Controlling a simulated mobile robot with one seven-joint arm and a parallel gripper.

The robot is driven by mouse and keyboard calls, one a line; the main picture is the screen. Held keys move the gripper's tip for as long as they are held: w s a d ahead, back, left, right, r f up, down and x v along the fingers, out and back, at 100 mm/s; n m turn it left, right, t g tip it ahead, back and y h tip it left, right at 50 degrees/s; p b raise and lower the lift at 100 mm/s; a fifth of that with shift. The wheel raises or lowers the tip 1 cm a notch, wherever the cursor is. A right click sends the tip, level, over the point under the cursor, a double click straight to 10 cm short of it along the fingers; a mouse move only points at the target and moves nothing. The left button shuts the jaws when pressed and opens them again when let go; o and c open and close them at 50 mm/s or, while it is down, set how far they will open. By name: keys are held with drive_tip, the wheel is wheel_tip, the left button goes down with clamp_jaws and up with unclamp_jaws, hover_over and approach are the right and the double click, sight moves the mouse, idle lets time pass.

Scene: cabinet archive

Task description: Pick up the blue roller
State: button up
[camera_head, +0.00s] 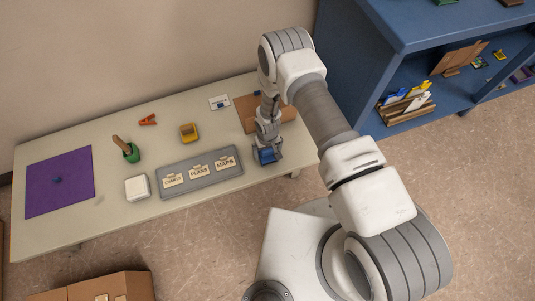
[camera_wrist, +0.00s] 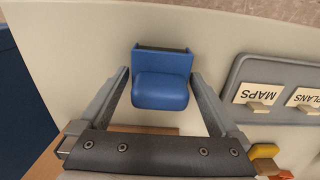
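The blue roller (camera_wrist: 161,78) is a rounded blue block with a dark edge at its far side. It rests on the table, near the front edge, and also shows in the head view (camera_head: 267,156). My gripper (camera_wrist: 160,74) points down over it, with one finger on each side. The fingers are open, and the roller sits between their tips with only narrow gaps. I cannot tell whether either finger touches it. In the head view my gripper (camera_head: 268,149) partly hides the roller.
A grey tray (camera_head: 200,186) with cards labelled MAPS and PLANS lies just left of the roller. A brown board (camera_head: 247,113) lies behind my gripper. A purple mat (camera_head: 45,190) covers the table's left end. A blue shelf (camera_head: 398,62) stands at right.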

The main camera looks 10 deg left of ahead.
drive_tip(key=c, duration=1.2)
drive_tip(key=shift+o, duration=0.2)
drive_tip(key=shift+r+p, duration=0.3)
drive_tip(key=shift+r, duration=0.35)
wheel_tip(320, 180, up, 3)
drive_tip(key=shift+r+p, duration=0.15)
drive_tip(key=shift+p, duration=0.5)
drive_tip(key=s+d+r+p, duration=0.3)
drive_tip(key=s+d+r, duration=0.3)
drive_tip(key=s+d, duration=0.2)
drive_tip(key=shift+s+r, duration=0.2)
drive_tip(key=shift+s, duration=0.15)
